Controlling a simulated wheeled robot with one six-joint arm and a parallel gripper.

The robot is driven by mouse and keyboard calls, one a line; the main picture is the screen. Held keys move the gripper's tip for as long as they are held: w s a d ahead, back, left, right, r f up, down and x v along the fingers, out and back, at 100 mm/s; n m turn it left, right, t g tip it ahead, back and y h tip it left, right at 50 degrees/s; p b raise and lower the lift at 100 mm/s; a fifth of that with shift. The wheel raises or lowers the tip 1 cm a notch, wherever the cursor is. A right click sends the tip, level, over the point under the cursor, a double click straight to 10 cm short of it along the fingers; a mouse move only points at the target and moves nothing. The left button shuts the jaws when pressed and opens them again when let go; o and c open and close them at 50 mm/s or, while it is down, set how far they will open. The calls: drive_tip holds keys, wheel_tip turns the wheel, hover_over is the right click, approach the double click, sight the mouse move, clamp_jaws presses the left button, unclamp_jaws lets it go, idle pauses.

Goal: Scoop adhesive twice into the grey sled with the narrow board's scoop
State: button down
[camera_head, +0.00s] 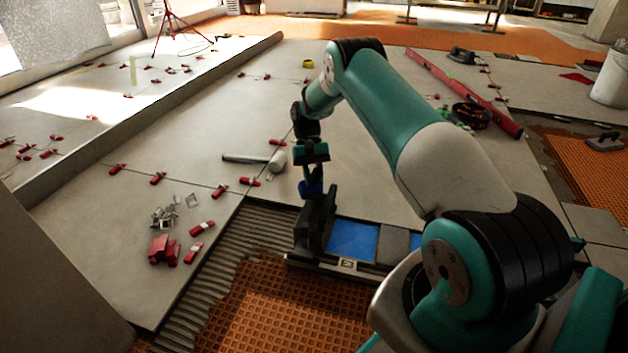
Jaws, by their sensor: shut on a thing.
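My gripper (311,180) is at mid-picture, pointing down, shut on a small blue handle-like piece (312,188). This piece is at the top of a dark upright block (316,226), and I cannot tell whether it is the scoop. The block stands at the left end of a narrow board (345,265) with a small pale label on its front edge. A blue panel (353,240) and a grey piece (393,245) lie to the right of the block. I cannot tell which part is the grey sled. My arm hides the board's right side, and no adhesive inside a container is visible.
Ridged adhesive (215,255) and orange matting (285,305) lie in front. Red clips (163,250) and loose metal clips (170,215) lie on the left tile. A white-headed mallet (277,161) lies behind my gripper. A long red level (465,92) lies back right.

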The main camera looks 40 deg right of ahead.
drive_tip(key=shift+s+r+t+h, duration=0.1)
drive_tip(key=shift+r+t+h, duration=0.25)
drive_tip(key=shift+r, duration=0.2)
drive_tip(key=r+t+p, duration=0.1)
drive_tip(key=p, duration=0.1)
drive_tip(key=shift+r+p, duration=0.15)
drive_tip(key=shift+p, duration=0.2)
wheel_tip(320, 180, up, 3)
drive_tip(key=t+h+p, duration=0.2)
drive_tip(key=t+p, duration=0.1)
drive_tip(key=p, duration=0.1)
drive_tip(key=shift+t, duration=0.35)
drive_tip(key=shift+r+t+h+p, duration=0.55)
drive_tip(key=shift+t+h, duration=0.1)
drive_tip(key=shift+t, duration=0.45)
